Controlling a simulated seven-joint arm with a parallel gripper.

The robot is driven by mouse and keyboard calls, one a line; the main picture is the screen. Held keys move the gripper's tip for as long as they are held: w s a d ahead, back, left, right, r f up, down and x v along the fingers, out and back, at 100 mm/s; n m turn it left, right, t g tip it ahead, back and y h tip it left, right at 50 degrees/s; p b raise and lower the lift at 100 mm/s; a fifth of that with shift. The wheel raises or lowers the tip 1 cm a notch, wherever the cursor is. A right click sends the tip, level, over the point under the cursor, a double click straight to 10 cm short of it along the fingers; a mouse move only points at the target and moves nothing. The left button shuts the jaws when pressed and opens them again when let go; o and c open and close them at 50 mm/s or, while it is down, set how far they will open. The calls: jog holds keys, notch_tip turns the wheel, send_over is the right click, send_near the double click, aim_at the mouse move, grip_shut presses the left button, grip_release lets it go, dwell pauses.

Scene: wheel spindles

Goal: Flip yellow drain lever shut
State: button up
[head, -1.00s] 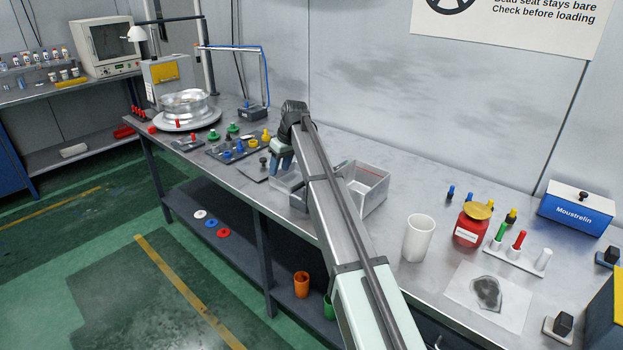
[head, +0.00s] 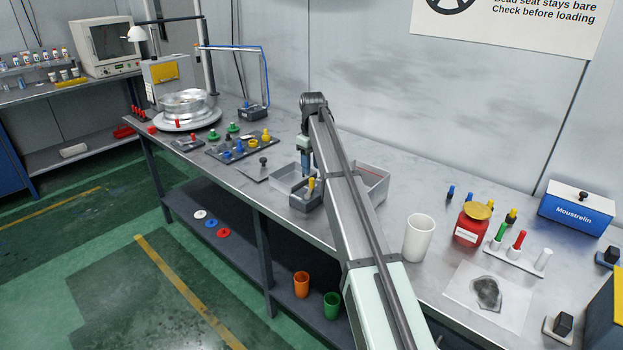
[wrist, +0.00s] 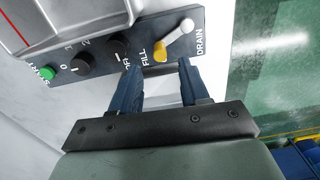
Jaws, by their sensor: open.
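The lever shows in the wrist view, with a yellow end (wrist: 161,50) and a pale rod (wrist: 176,37) that slants up to the right. It sits on a dark control panel (wrist: 100,38) between the words FILL and DRAIN. In the head view a small yellow part, likely the lever (head: 311,184), shows beside my arm. My gripper (wrist: 158,78) is open and empty, its two blue fingers pointing at the panel. The yellow end lies just ahead of the gap between the fingertips. I cannot tell whether a finger touches it. In the head view my gripper (head: 306,166) is partly hidden.
A green START button (wrist: 47,72) and dark knobs (wrist: 84,63) share the panel. A grey bin (head: 374,183) stands behind my arm. A white cup (head: 418,238) and a red pot (head: 470,228) stand to the right. Parts trays (head: 237,150) lie to the left.

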aim_at(310, 188)
jog(key=shift+f, duration=2.8)
jog(key=shift+c, duration=0.2)
grip_shut()
